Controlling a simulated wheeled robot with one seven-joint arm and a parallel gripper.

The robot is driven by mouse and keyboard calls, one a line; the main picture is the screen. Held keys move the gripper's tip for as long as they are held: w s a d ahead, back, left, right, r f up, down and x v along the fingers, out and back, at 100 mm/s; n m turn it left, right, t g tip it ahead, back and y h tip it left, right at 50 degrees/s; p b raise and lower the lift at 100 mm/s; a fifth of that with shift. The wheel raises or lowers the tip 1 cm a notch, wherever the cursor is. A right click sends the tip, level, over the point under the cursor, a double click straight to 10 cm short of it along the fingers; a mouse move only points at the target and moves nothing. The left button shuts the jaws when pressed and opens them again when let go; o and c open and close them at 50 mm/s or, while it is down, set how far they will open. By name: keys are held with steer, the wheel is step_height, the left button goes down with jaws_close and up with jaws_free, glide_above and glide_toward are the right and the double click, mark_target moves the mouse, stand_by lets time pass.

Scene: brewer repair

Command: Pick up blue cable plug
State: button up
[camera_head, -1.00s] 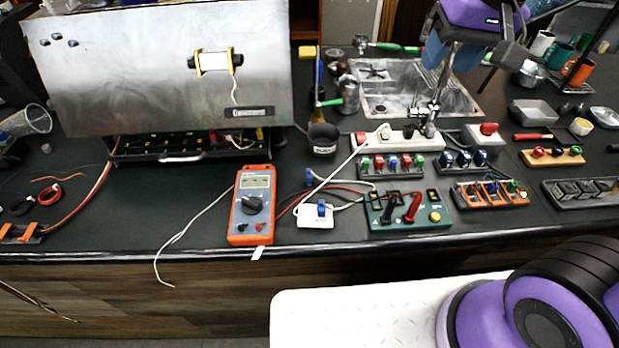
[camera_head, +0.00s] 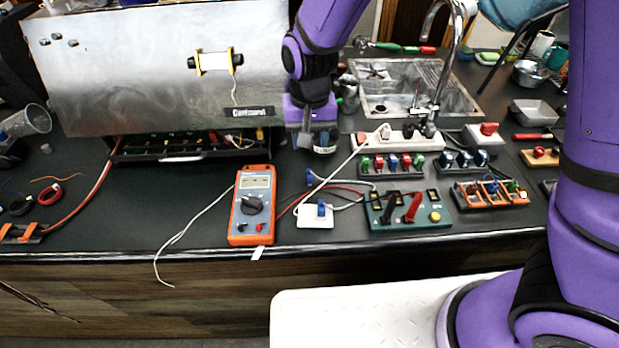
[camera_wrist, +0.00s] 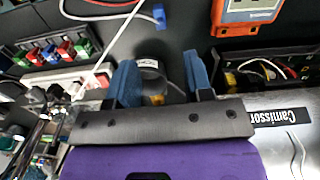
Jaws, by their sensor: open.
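A blue cable plug (camera_head: 311,177) lies at the end of a white cable on the dark worktop, just above the white socket box (camera_head: 314,216). A second blue piece (camera_head: 321,208) stands on that box. A blue plug with a white cable (camera_wrist: 159,17) also shows near the top of the wrist view, beyond the fingertips; it looks like the first one. My gripper (camera_head: 313,140) is above the worktop near the dark cup, behind the plug and apart from it. In the wrist view my gripper (camera_wrist: 158,72) has its two blue fingers spread, with nothing held between them.
The dark cup (camera_head: 324,150) is below my gripper. An orange multimeter (camera_head: 251,206) lies left of the plug. A green board (camera_head: 409,208) and a rack of coloured switches (camera_head: 391,171) are to its right. The steel brewer housing (camera_head: 150,70) rises behind left.

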mark_target(309, 172)
step_height(309, 172, down, 11)
steer(key=shift+r, duration=0.1)
stand_by(0.6)
jaws_close()
